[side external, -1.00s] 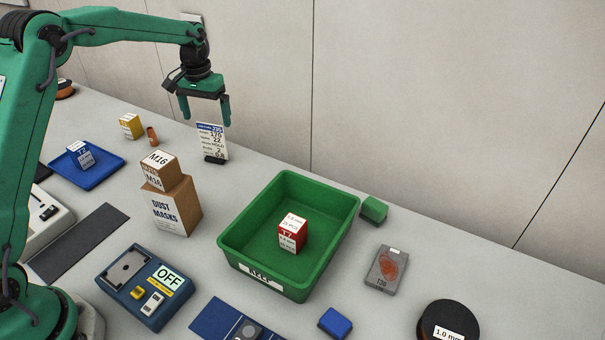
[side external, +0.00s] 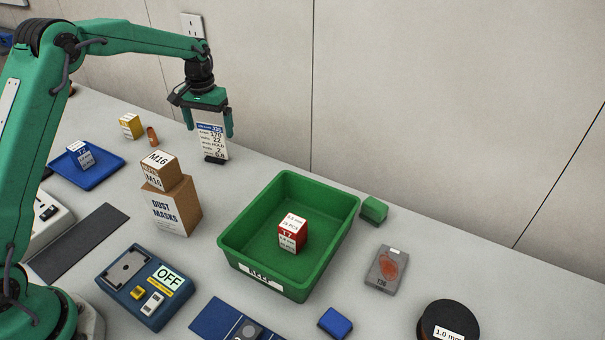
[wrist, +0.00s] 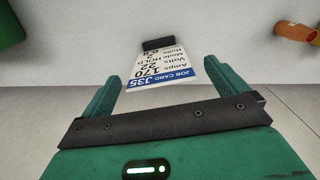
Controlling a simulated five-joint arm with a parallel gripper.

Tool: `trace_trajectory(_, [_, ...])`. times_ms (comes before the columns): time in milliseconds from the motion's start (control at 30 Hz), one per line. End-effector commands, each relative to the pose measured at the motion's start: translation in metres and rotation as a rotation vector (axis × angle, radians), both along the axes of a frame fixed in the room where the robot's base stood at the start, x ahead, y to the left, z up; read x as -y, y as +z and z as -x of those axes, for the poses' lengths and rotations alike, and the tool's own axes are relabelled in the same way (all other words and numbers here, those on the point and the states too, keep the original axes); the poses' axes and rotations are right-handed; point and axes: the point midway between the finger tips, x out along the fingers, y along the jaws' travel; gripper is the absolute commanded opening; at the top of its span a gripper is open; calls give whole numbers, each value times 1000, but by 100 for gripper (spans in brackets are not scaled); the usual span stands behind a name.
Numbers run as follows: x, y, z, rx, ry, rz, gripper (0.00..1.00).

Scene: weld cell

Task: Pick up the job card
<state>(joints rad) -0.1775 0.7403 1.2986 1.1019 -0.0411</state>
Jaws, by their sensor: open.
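The job card (side external: 212,141) is a white card with a blue header and black print. It stands upright in a small black holder (side external: 214,160) near the back wall. My gripper (side external: 209,131) is open, with one finger on each side of the card's upper part. In the wrist view the card (wrist: 170,69) shows between the green fingers (wrist: 165,90), its blue header nearest the palm. I cannot tell whether either finger touches it.
A brown dust masks box (side external: 175,208) with an M16 box (side external: 159,171) on top stands in front of the card. A green bin (side external: 330,268) holding a red and white box (side external: 293,234) is to the right. The wall (side external: 430,90) is close behind.

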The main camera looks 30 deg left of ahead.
Motion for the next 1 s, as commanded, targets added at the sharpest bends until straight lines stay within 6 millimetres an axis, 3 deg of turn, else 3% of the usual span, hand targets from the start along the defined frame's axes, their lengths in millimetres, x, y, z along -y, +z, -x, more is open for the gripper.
trace_trajectory(433, [0, -45, -1, -2, 0, 0, 98])
trace_trajectory(1000, [0, -49, -1, -1, 0, 0, 98])
